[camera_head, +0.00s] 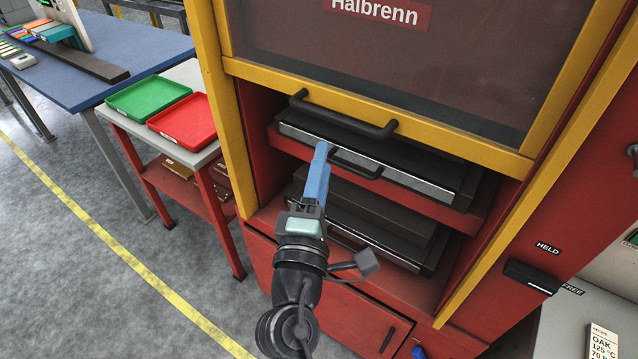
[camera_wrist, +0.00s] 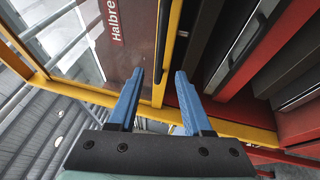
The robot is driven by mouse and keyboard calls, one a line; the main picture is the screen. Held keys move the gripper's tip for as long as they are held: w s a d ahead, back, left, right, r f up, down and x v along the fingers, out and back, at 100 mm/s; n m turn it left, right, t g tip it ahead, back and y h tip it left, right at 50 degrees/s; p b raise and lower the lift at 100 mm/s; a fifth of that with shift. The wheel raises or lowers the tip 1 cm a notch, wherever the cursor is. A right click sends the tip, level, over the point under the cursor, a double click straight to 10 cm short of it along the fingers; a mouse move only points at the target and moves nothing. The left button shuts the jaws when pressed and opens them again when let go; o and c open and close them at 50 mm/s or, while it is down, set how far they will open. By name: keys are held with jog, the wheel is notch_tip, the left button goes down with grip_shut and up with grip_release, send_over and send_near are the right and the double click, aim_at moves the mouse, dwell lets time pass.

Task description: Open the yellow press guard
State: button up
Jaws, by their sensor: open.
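The press guard (camera_head: 375,111) is a yellow frame with a dark tinted window, labelled Halbrenn. Its lower bar sits above an open gap where the platens show. A black bar handle (camera_head: 345,120) is fixed along that lower bar. My gripper (camera_head: 321,147) is in front of the press, just below the handle's left half in the head view. In the wrist view my gripper (camera_wrist: 160,73) is open and empty, its blue fingers apart. The guard's yellow bar (camera_wrist: 173,50) and dark handle (camera_wrist: 161,35) run between the fingertips there; the remaining distance is unclear.
Below the guard are the upper platen (camera_head: 410,178) with a small black handle (camera_head: 355,165) and a lower platen (camera_head: 350,233). A lever (camera_head: 530,277) by HELD and FREE labels is at right. Green (camera_head: 148,97) and red (camera_head: 187,122) trays stand on a cart at left.

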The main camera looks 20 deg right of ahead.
jog(key=shift+v, duration=1.05)
jog(key=a+r+m+t+y, duration=0.1)
jog(key=a+r+m+t, duration=0.15)
jog(key=r, duration=0.55)
jog(key=a+r+m+t, duration=0.1)
jog(key=r+m, duration=0.3)
jog(key=r, duration=0.3)
jog(key=a+r+m+t+y, duration=0.1)
jog(key=r+m, duration=0.3)
jog(key=r, duration=0.4)
jog(key=s+a+r+m+t+y, duration=0.1)
jog(key=s+a+r+t+y, duration=0.1)
jog(key=r, duration=0.5)
jog(key=s+a+r+m+t+y, duration=0.1)
jog(key=s+a+r+t+y, duration=0.2)
jog(key=s+a+r+y, duration=0.2)
jog(key=s+a+r, duration=0.1)
jog(key=s+r, duration=0.2)
jog(key=shift+s+r+y, duration=0.25)
jog(key=shift+y, duration=0.05)
jog(key=shift+a+m+t, duration=0.15)
jog(key=shift+m+t, duration=0.1)
jog(key=shift+c, duration=0.3)
